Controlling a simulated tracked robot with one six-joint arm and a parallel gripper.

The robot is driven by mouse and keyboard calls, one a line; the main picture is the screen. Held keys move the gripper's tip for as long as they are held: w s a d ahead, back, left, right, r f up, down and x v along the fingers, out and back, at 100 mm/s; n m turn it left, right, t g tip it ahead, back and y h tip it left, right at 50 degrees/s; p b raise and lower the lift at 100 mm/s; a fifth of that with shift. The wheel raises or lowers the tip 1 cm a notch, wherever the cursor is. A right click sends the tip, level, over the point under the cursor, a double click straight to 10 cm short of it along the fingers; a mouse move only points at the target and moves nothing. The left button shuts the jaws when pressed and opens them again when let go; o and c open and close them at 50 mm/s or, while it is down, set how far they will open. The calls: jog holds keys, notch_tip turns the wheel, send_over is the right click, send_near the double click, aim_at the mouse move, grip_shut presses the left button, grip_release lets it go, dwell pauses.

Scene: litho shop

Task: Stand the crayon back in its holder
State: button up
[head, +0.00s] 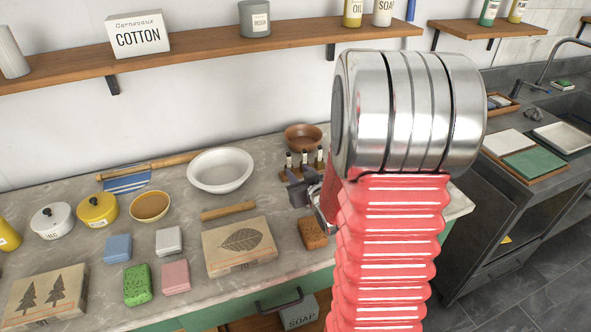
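Three short dark upright pieces with pale bands, which look like crayons (304,158), stand in a row near the back of the worktop. A low brownish base under them looks like the holder, but it is mostly hidden by my gripper. My gripper (297,187) is small in the picture, just in front of this row, with its dark fingers pointing left. My red and silver arm hides part of it. I cannot tell whether its fingers are apart or hold a crayon. No loose crayon can be made out on the worktop.
A brown bowl (303,137) stands behind the row, a white basin (220,169) to its left. A brown sponge (313,233) lies in front. A leaf-marked block (239,246), a wooden roller (228,211) and coloured blocks lie further left. A shelf (220,55) runs above.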

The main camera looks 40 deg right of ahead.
jog(key=shift+v, duration=1)
dwell(0.8)
